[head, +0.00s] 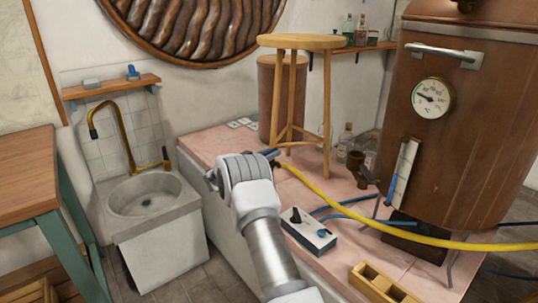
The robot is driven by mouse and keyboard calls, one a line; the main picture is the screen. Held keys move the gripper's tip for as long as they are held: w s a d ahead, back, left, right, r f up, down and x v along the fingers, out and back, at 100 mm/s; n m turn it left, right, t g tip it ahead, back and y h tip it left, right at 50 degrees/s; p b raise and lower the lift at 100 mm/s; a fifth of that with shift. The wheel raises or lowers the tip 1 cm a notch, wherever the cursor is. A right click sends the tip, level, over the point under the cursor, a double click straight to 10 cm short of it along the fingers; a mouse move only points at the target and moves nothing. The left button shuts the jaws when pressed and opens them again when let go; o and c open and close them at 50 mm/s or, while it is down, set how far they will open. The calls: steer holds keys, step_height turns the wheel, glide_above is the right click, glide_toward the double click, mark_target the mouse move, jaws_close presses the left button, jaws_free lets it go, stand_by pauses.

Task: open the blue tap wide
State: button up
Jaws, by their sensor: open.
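My gripper (240,168) is over the left edge of the pink tiled ledge, seen from behind, with its jaws mostly hidden by the wrist. A dark blue-grey lever-like piece (270,153) shows just right of it, beside the brass end of a yellow hose (345,205). Another slim blue piece (392,190) stands against a white strip on the copper vessel (470,130). No lever position can be read clearly.
A wooden stool (300,42) stands on the ledge (205,145) behind my gripper. A control box (308,230) with blue hoses and a wooden block (385,285) lie to the right. A sink (145,196) with a brass spout is at left.

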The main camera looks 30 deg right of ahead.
steer(key=p+v, duration=0.3)
steer(key=v, duration=1.4)
steer(key=shift+a+p, duration=0.2)
steer(key=shift+p, duration=0.1)
steer(key=shift+s, duration=0.1)
